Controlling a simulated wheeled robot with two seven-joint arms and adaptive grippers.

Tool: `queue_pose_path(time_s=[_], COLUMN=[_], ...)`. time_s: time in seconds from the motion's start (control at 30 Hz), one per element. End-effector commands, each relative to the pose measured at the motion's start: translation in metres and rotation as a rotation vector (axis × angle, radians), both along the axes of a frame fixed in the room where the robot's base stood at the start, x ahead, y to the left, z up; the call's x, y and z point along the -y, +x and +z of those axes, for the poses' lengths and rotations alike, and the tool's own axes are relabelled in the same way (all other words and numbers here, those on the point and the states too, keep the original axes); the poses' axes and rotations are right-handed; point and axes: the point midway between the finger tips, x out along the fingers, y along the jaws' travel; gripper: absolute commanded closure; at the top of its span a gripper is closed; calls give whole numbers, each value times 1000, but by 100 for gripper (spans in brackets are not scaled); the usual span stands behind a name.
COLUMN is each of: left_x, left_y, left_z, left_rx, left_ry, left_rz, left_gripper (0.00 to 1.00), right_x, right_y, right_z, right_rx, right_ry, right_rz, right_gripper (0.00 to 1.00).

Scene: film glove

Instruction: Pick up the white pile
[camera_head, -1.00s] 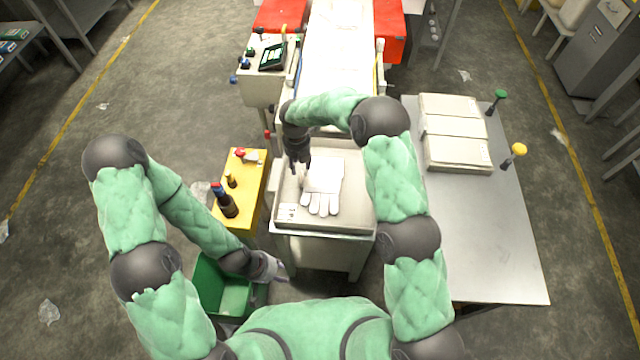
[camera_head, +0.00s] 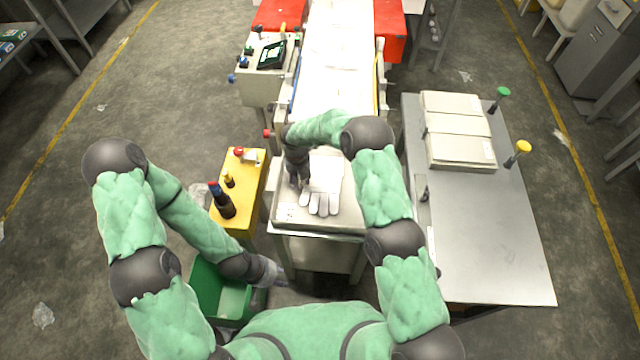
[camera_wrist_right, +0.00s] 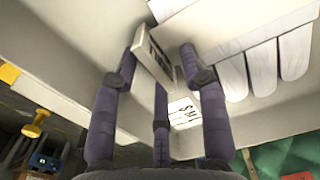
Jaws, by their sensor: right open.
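The white pile of gloves (camera_head: 324,192) lies in the pale tray (camera_head: 345,222) at the centre of the head view, glove fingers toward me. My right gripper (camera_head: 303,190) is low at the pile's left side and hides part of it. In the right wrist view its dark fingers (camera_wrist_right: 158,62) are spread apart, and the white gloves (camera_wrist_right: 262,62) show to their right. A small pale block-like piece (camera_wrist_right: 152,58) shows between the fingertips; I cannot tell what it is. My left gripper (camera_head: 274,272) hangs beside the green bin, away from the tray; its fingers are unclear.
A yellow stand (camera_head: 237,206) with a dark bottle is left of the tray. The green bin (camera_head: 208,290) is below it. A metal table (camera_head: 485,245) on the right carries pale stacked packs (camera_head: 458,152). A conveyor (camera_head: 335,75) runs behind the tray.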

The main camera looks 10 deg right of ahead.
Motion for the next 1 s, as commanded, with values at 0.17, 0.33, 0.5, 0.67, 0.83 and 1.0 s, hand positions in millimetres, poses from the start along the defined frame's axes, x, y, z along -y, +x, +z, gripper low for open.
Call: queue_pose_path(time_s=[0.17, 0.33, 0.5, 0.67, 0.83, 1.0], left_x=[0, 0, 0, 0, 0, 0], left_y=[0, 0, 0, 0, 0, 0], left_z=[0, 0, 0, 0, 1, 5], left_rx=[0, 0, 0, 0, 0, 0], left_ry=[0, 0, 0, 0, 0, 0], left_rz=[0, 0, 0, 0, 0, 0], left_gripper=[60, 60, 60, 60, 60, 60], right_x=[0, 0, 0, 0, 0, 0], right_y=[0, 0, 0, 0, 0, 1], right_z=[0, 0, 0, 0, 1, 12], right_rx=[1, 1, 1, 1, 1, 2], right_ry=[1, 1, 1, 1, 1, 2], right_rz=[0, 0, 0, 0, 0, 0], right_gripper=[56, 90, 100, 100, 100, 100])
